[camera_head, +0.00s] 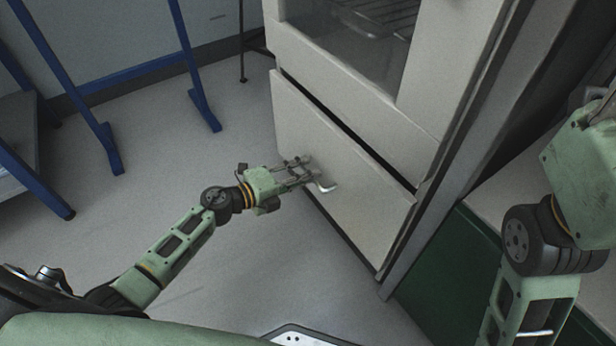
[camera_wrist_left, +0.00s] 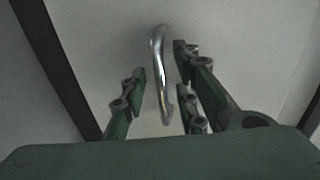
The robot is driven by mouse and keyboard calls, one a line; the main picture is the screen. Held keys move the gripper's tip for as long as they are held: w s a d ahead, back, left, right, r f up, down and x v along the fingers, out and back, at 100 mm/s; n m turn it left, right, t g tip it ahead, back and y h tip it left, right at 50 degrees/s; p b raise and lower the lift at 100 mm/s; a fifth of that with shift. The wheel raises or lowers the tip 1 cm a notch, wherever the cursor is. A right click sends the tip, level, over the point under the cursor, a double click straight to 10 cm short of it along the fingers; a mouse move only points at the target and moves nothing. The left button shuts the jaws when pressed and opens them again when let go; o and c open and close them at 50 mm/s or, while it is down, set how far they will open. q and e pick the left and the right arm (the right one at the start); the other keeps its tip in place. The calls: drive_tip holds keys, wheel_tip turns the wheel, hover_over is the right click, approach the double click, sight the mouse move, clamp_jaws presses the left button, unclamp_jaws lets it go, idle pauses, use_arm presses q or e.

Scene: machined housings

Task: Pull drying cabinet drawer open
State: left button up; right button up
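The drying cabinet (camera_head: 425,70) is pale, with a glass window above a wide drawer (camera_head: 345,205). A dark gap runs along the drawer's top edge; I cannot tell whether the drawer is slightly out. Its curved metal handle (camera_head: 326,186) is on the drawer front. My left gripper (camera_head: 308,176) is at the handle. In the left wrist view the handle (camera_wrist_left: 160,75) passes between the fingers of my left gripper (camera_wrist_left: 160,85), which are apart with space visible beside the handle. My right arm shows at the right edge, but its fingers are out of view.
A blue metal frame (camera_head: 110,140) and a grey shelf (camera_head: 20,125) stand at the left. A green panel (camera_head: 455,275) is to the right of the cabinet. The grey floor (camera_head: 240,270) in front of the drawer is clear except for my arm.

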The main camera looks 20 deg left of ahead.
use_arm(q)
drive_tip(key=shift+w+d+f, duration=0.15)
drive_tip(key=shift+w+d, duration=0.25)
drive_tip(key=shift+w, duration=0.15)
clamp_jaws()
